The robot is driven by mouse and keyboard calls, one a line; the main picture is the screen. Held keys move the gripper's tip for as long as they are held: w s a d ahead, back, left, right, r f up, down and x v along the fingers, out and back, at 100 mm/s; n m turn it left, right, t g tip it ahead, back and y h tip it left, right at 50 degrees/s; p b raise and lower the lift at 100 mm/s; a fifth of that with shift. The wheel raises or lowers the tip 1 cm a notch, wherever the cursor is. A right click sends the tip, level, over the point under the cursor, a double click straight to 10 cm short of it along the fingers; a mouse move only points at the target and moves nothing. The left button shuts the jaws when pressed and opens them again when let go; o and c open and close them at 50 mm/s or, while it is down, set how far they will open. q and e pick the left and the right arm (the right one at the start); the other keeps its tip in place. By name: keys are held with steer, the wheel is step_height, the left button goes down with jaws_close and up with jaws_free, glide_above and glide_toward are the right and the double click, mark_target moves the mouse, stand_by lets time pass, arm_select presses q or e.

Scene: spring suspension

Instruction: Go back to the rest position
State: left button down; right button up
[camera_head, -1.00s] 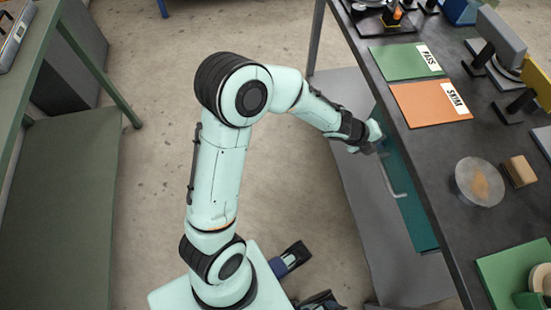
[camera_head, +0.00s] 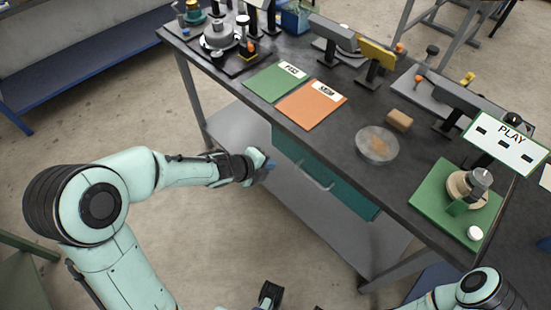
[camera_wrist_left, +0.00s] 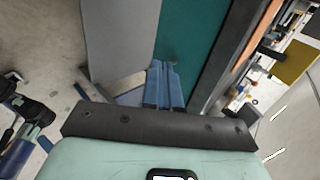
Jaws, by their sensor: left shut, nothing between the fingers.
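My left arm reaches in from the left in the head view. Its gripper (camera_head: 270,164) is left of the workbench's teal drawer (camera_head: 345,187), off the bench's near side. In the left wrist view the blue fingers (camera_wrist_left: 165,88) are together with nothing between them. The drawer's grey handle (camera_head: 320,180) is to the right of the gripper and looks apart from it. Part of my right arm (camera_head: 480,288) shows at the lower right; its gripper is not identifiable.
The dark workbench (camera_head: 400,200) holds a green mat (camera_head: 276,82), an orange mat (camera_head: 311,104), a round clear dish (camera_head: 377,145), a tan block (camera_head: 399,120) and a green plate (camera_head: 430,195) with a spring fixture. A grey lower shelf (camera_head: 250,140) juts out.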

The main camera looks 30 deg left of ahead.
arm_select(q)
steer(key=s+d+f+n+g+h+p, duration=0.1)
steer(key=s+d+f+n+g+p, duration=0.15)
steer(key=s+f+n, duration=0.35)
steer(key=s+d+f+n+g+p, duration=0.2)
steer(key=s+d+f+n, duration=0.15)
steer(key=f+n, duration=0.45)
steer(key=s+d+f+n+g+p, duration=0.1)
steer(key=s+d+f+n+g, duration=0.1)
steer(key=s+f+n, duration=0.3)
steer(key=s+d+f+n+g+p, duration=0.1)
steer(key=s+d+f+n+g, duration=0.1)
steer(key=s+n, duration=0.5)
steer(key=s+f+g, duration=0.1)
steer(key=s+f, duration=0.1)
steer(key=s, duration=0.3)
steer(key=shift+s+f+y, duration=0.2)
steer(key=shift+f+y, duration=0.1)
steer(key=shift+f, duration=0.05)
arm_select(e)
step_height(320, 180, up, 8)
steer(key=w, duration=0.2)
steer(key=shift+w+f, duration=0.15)
steer(key=shift+w, duration=0.05)
